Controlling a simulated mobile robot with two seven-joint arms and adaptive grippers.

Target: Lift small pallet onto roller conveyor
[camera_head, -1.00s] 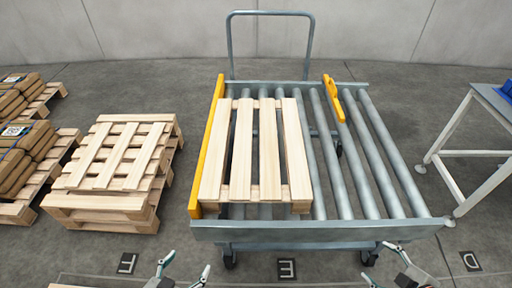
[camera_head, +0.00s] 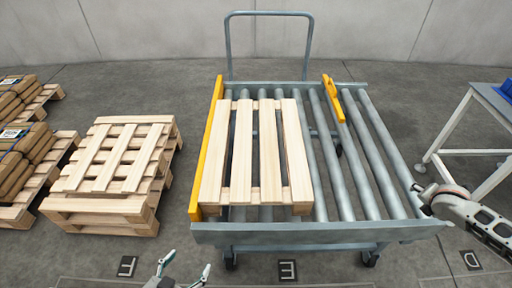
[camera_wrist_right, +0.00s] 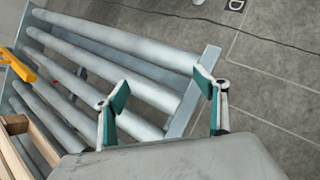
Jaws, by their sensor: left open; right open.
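A small wooden pallet (camera_head: 242,150) lies on the left part of the roller conveyor cart (camera_head: 320,232), against the yellow side rail (camera_head: 207,150). Its edge also shows in the right wrist view (camera_wrist_right: 14,150). My left gripper (camera_head: 187,268) is open and empty, low in front of the cart and clear of the pallet. My right gripper (camera_wrist_right: 160,90) is open with nothing between its fingers, near the cart's right front corner. In the head view my right arm reaches in at the right edge, and its fingertips are hard to make out.
A stack of pallets (camera_head: 118,170) stands on the floor left of the cart. Pallets with brown sacks (camera_head: 25,145) are at the far left. A table with a blue top (camera_head: 490,100) stands at the right. A yellow stop (camera_head: 334,100) sits on the rollers, whose right part is bare.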

